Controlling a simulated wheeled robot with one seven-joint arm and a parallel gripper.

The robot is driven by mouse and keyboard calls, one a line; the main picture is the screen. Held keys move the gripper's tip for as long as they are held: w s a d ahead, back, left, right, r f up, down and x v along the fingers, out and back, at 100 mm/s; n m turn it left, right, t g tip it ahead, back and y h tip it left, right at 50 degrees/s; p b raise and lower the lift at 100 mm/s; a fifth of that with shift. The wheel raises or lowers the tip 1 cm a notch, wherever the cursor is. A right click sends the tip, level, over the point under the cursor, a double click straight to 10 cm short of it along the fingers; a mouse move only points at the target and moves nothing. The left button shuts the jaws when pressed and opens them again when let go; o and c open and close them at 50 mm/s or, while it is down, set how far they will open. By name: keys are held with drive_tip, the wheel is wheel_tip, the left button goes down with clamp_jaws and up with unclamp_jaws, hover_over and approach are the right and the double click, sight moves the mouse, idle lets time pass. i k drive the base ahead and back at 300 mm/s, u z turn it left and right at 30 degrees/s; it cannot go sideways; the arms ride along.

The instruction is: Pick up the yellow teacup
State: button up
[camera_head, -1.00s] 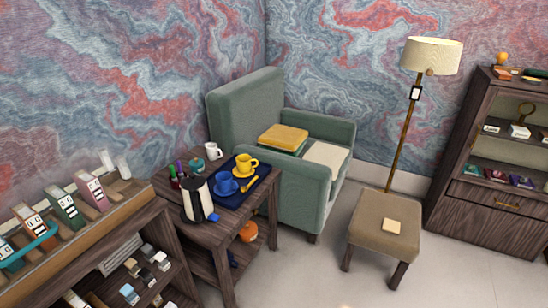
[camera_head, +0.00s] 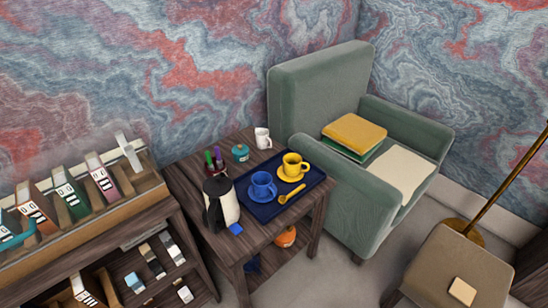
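The yellow teacup (camera_head: 294,165) stands upright on a yellow saucer (camera_head: 282,176), at the back right of a dark blue tray (camera_head: 274,208). The tray lies on a dark wooden side table (camera_head: 185,178). A blue cup (camera_head: 262,185) on a blue saucer stands on the tray to the left of the yellow teacup. A yellow spoon (camera_head: 292,195) lies on the tray in front of the yellow saucer. My gripper is not in view.
A white mug (camera_head: 262,138), a teal pot (camera_head: 240,153) and a pen holder (camera_head: 215,168) stand behind. A green armchair (camera_head: 350,215) adjoins the table's right. Shelving (camera_head: 150,200) stands left; a footstool (camera_head: 465,262) is at lower right.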

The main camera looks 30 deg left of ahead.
sight(290, 170)
drive_tip(key=u, duration=0.4)
drive_tip(key=i, duration=0.8)
drive_tip(key=u, duration=0.5)
drive_tip(key=i, duration=0.5)
drive_tip(key=z, duration=0.05)
